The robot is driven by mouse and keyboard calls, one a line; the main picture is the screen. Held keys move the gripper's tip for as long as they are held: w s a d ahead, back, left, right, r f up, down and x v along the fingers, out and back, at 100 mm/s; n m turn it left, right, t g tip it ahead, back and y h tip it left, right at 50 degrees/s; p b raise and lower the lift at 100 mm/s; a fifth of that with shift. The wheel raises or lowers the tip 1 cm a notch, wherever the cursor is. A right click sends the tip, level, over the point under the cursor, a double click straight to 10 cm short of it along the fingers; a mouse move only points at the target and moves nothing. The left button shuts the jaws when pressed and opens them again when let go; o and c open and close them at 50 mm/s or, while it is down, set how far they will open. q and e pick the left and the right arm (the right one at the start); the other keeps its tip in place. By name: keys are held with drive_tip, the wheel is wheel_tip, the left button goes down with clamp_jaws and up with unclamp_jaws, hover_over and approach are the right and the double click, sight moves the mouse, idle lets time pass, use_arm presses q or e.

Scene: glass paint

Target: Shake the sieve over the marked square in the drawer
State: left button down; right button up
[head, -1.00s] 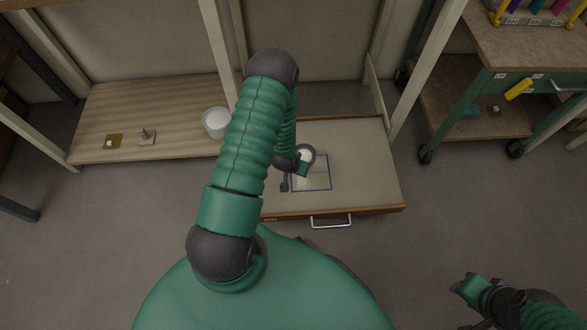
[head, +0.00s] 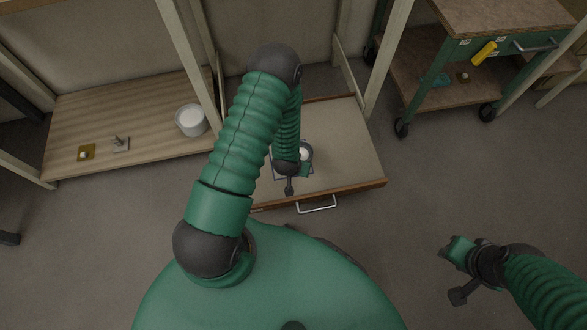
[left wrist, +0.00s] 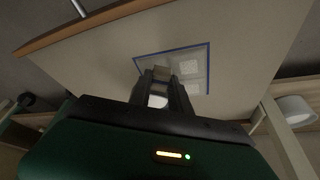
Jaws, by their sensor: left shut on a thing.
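The pulled-out drawer (head: 350,150) has a pale flat bottom and a wooden front edge. The blue-outlined marked square (left wrist: 208,75) lies on it, with a pale dotted patch inside. In the head view my arm hides much of the square. My left gripper (left wrist: 163,84) is over the square and shut on the sieve, whose round white top (head: 304,154) shows beside the gripper. The sieve is largely hidden by the fingers in the left wrist view. My right gripper (head: 457,252) is off to the right over the floor, apart from the drawer; its jaw opening is unclear.
A white bucket (head: 191,120) stands on the low wooden shelf (head: 140,100) at left, with small items further left. Pale posts rise beside the drawer. A green wheeled cart (head: 430,100) stands at the upper right. The floor between is clear.

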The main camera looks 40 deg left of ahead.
use_arm(q)
drive_tip(key=w+a, duration=0.4)
drive_tip(key=a, duration=0.1)
drive_tip(key=shift+w+a+b, duration=0.3)
drive_tip(key=shift+d+r, duration=0.1)
drive_tip(key=s+d+p, duration=0.1)
drive_tip(key=s+d, duration=0.1)
drive_tip(key=s+d+p, duration=0.1)
drive_tip(key=s+d, duration=0.1)
drive_tip(key=d, duration=0.1)
drive_tip(key=shift+s+d+p, duration=0.2)
drive_tip(key=shift+s+p, duration=0.15)
drive_tip(key=shift+p, duration=0.05)
drive_tip(key=shift+s+d, duration=0.6)
drive_tip(key=shift+d, duration=0.15)
